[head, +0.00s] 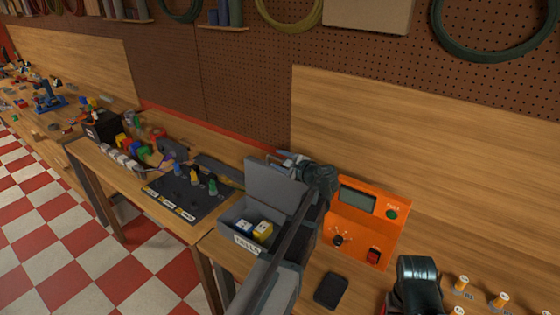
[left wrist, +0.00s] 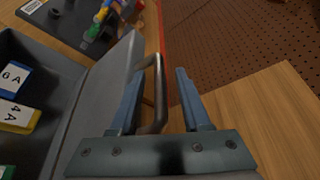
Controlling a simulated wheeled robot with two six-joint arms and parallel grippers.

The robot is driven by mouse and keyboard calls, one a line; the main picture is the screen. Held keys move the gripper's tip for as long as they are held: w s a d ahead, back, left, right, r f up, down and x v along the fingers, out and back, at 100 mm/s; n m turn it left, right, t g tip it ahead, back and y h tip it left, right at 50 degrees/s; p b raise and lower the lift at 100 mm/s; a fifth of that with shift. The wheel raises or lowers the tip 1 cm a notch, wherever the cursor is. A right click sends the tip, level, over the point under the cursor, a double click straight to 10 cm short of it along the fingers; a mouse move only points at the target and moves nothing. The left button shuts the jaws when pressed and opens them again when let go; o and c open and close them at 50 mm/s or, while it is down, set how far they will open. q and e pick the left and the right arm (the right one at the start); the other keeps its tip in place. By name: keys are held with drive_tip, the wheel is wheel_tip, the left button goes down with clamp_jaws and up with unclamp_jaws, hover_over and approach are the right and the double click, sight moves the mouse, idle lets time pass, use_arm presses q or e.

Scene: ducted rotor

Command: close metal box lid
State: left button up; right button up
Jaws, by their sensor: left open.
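The grey metal box (head: 236,213) stands on the wooden bench with its lid (head: 272,187) raised about upright. Inside lie a blue-and-white block (head: 245,227) and a yellow-and-white block (head: 262,232). My left gripper (head: 287,157) is behind the lid, at its outer face; my arm hides the box's right part. In the left wrist view the lid (left wrist: 98,85) is left of the open left gripper (left wrist: 158,82). The lid's metal handle (left wrist: 159,92) lies between the two fingers, closer to the left one. Whether it touches cannot be told. My right gripper is not seen.
An orange meter (head: 365,222) stands right of the box, close to my arm. A black flat device (head: 331,291) lies in front. A dark board (head: 185,198) with coloured pieces is left of the box. A pegboard wall (head: 230,75) rises behind.

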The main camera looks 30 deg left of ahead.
use_arm(q)
drive_tip(key=shift+c, duration=0.3)
clamp_jaws()
idle(1.1)
